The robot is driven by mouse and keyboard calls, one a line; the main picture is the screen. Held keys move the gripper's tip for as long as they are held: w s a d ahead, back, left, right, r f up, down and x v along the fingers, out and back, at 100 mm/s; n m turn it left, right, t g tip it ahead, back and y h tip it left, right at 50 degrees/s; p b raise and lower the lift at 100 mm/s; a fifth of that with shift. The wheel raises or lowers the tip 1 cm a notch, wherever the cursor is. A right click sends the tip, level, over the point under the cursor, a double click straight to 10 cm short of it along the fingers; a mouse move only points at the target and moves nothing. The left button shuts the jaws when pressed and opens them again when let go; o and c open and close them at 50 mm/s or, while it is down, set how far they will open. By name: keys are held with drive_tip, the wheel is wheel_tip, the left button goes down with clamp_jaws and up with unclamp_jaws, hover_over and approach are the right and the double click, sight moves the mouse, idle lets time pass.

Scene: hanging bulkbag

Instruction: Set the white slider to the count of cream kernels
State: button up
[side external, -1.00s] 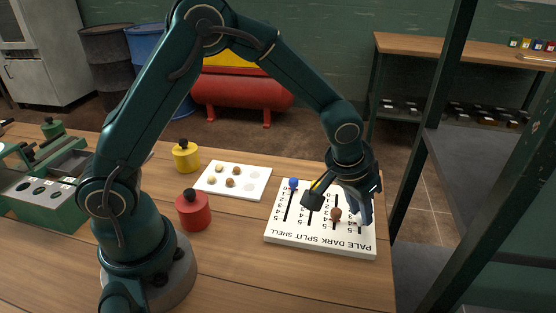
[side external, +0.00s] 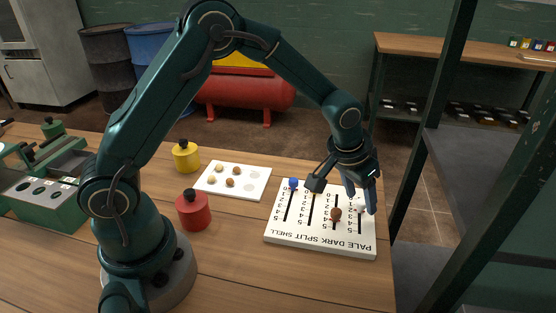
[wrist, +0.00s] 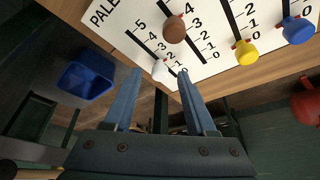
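The white slider (wrist: 160,71) is in the PALE slot of the white board (side external: 288,233), towards the low-number end; its exact mark is unclear. Cream kernels (side external: 219,168) and brown kernels (side external: 231,183) lie on the white tray (side external: 262,190); two look cream and two brown. The right-hand recesses look empty.
The brown slider (wrist: 175,28) stands in the neighbouring DARK slot, near the higher numbers. Yellow (wrist: 245,53) and blue (wrist: 297,29) sliders are at the low ends of their slots. Red (side external: 193,210) and yellow (side external: 186,157) canisters stand left of the tray.

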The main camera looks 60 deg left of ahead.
drive_tip(key=shift+v, duration=2.55)
drive_tip(key=shift+w+r, duration=0.1)
drive_tip(key=shift+r, duration=0.1)
wheel_tip(320, 180, up, 6)
drive_tip(key=t, duration=0.2)
hover_over(349, 216)
drive_tip(key=s+a, duration=0.1)
drive_tip(key=s+a+r, duration=0.2)
drive_tip(key=s+r, duration=0.3)
drive_tip(key=s, duration=0.1)
drive_tip(key=s+a+f+g, duration=0.1)
drive_tip(key=s+f, duration=0.3)
drive_tip(key=s, duration=1)
